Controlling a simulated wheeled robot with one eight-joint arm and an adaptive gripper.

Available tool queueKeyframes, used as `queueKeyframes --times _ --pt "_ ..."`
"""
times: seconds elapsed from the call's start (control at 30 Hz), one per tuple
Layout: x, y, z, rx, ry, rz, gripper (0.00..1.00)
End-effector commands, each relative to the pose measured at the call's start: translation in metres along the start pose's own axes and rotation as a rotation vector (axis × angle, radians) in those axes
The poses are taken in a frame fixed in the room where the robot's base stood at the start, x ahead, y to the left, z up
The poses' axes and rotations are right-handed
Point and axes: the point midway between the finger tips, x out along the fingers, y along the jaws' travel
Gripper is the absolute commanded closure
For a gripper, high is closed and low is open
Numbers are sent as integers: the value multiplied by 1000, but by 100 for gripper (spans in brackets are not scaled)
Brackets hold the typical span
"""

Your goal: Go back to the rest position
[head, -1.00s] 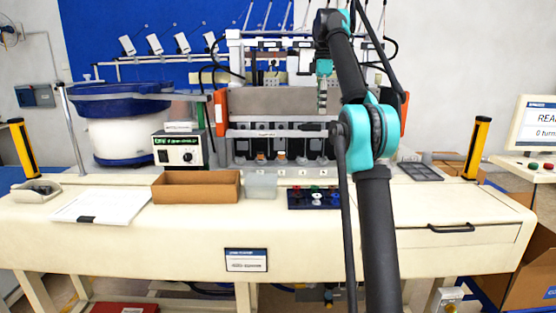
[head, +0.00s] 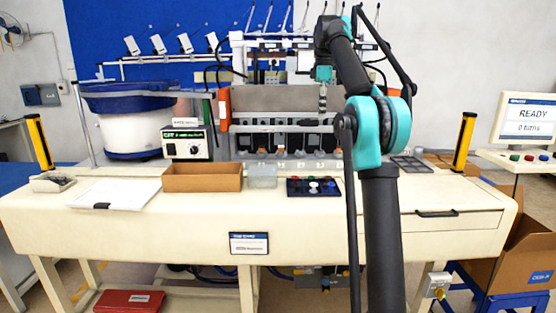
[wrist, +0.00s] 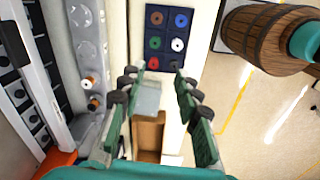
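My gripper (head: 323,98) hangs in the head view in front of the machine's upper part, above the bench. It looks small there, pointing down. In the wrist view my gripper (wrist: 155,85) has its two green fingers with dark pads spread wide apart, with nothing between them. The fingers are above a clear bin and an open brown box, apart from both as far as I can see. My arm rises at the right of centre in the head view and covers part of the machine.
On the bench stand a brown box (head: 202,178), a clear bin (head: 262,182) and a dark tray (head: 292,193) with several coloured round parts. A bowl feeder (head: 130,135) is at left. Yellow posts (head: 464,141) flank the bench. A monitor (head: 527,117) reading READY is at right.

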Motion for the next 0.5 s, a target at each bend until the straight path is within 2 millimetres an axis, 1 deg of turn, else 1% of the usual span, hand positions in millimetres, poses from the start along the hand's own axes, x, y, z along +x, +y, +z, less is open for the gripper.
queueKeyframes --times 0.17,0.27,0.37,0.47,0.5 --pt "18 -3 3 95 5 21 67" --pt "34 -8 6 165 10 38 67" --pt "56 -17 10 257 18 57 67" --pt "88 -34 16 378 31 83 67" --pt "103 -43 19 431 38 95 67"
